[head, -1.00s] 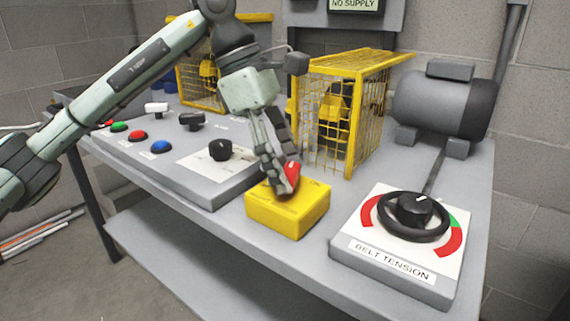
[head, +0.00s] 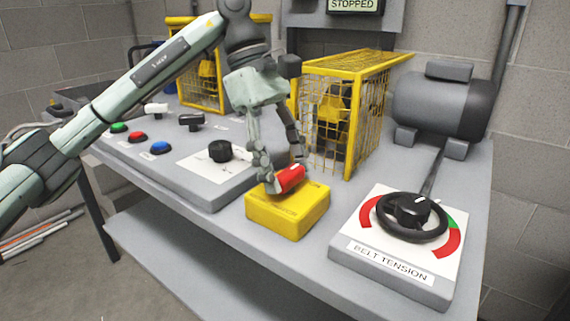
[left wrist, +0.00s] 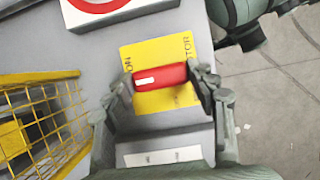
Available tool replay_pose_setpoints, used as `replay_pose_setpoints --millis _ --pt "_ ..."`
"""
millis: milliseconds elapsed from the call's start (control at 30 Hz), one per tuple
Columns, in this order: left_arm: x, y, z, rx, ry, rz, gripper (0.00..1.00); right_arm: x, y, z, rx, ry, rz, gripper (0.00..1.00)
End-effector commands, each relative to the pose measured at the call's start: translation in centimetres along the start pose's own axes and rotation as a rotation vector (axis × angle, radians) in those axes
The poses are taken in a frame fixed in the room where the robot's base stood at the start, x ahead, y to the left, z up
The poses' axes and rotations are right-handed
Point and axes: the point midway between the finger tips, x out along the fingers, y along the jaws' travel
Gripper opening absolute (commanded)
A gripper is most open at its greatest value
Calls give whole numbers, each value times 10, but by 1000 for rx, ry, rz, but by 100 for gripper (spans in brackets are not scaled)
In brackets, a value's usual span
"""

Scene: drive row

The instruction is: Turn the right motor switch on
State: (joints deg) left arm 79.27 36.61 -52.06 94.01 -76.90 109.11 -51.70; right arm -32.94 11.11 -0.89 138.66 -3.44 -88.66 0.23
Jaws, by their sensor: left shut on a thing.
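The right motor switch is a yellow box (head: 287,212) with a red handle (head: 290,180) on top, near the front edge of the bench. My left gripper (head: 284,173) reaches down from above and is shut on the red handle, one finger at each end. In the left wrist view the red handle (left wrist: 160,77) lies crosswise between the fingers over the yellow box (left wrist: 165,101). The letters "ON" and "TOR" show beside it; the rest of the lettering is covered. My right gripper is in neither view now.
A yellow mesh guard (head: 345,110) stands just behind the switch. A grey panel with a black knob (head: 220,151) and coloured buttons lies to the left. The belt tension wheel (head: 412,215) is to the right. The display (head: 353,5) reads "STOPPED".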

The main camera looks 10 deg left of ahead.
Motion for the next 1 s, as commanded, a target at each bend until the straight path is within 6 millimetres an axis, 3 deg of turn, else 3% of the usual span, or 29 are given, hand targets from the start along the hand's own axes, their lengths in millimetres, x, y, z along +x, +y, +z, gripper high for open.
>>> replay_pose_setpoints --millis 167,200,367,733,867,1000 --pt "0 0 0 6 1 1 28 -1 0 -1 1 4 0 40" --pt "0 0 0 6 1 1 59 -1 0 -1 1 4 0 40" --pt "0 0 0 5 0 1 78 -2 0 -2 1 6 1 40" --pt "-5 0 1 3 0 2 78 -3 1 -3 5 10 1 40" --pt "-24 0 1 2 0 4 78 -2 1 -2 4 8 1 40" --pt "-55 0 1 3 -1 5 78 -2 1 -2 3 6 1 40"
